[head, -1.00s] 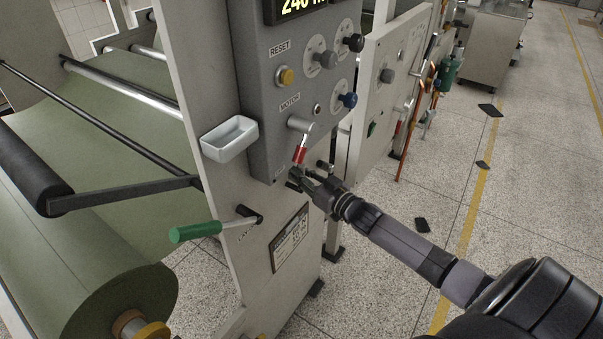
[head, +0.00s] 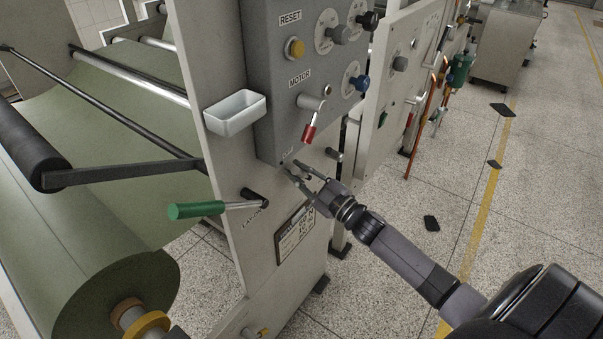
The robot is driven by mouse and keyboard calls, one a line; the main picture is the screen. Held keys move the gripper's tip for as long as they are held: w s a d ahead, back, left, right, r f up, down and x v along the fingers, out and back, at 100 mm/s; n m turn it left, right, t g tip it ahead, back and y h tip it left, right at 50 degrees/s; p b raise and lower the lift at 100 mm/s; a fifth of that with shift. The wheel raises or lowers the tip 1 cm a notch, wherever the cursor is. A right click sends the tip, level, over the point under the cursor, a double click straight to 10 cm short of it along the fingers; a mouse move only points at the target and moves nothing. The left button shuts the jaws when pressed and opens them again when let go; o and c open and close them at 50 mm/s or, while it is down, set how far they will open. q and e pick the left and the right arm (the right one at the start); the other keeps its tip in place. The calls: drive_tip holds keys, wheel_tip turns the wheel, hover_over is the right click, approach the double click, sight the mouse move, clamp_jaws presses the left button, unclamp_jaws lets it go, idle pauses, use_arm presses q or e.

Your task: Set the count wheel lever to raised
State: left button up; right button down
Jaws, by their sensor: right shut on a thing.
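A small label beside the fingertips is too small to read. My left gripper is not in view.
A red-tipped lever (head: 309,132) hangs under the MOTOR label. A green-handled lever (head: 195,211) sticks out left below a white tray (head: 235,113). A paper roll (head: 110,300) stands at lower left. Speckled floor at right is mostly clear, with several dark flat pieces.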

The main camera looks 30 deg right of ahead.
drive_tip(key=shift+s+a+f+n+y+b, duration=0.15)
drive_tip(key=shift+f+n+b, duration=0.1)
drive_tip(key=shift+n, duration=0.3)
drive_tip(key=shift+w+a+f+n+y+b, duration=0.15)
drive_tip(key=shift+n+b, duration=0.1)
drive_tip(key=shift+n, duration=0.3)
drive_tip(key=shift+s, duration=0.15)
drive_tip(key=c, duration=1.5)
unclamp_jaws()
drive_tip(key=v, duration=1.2)
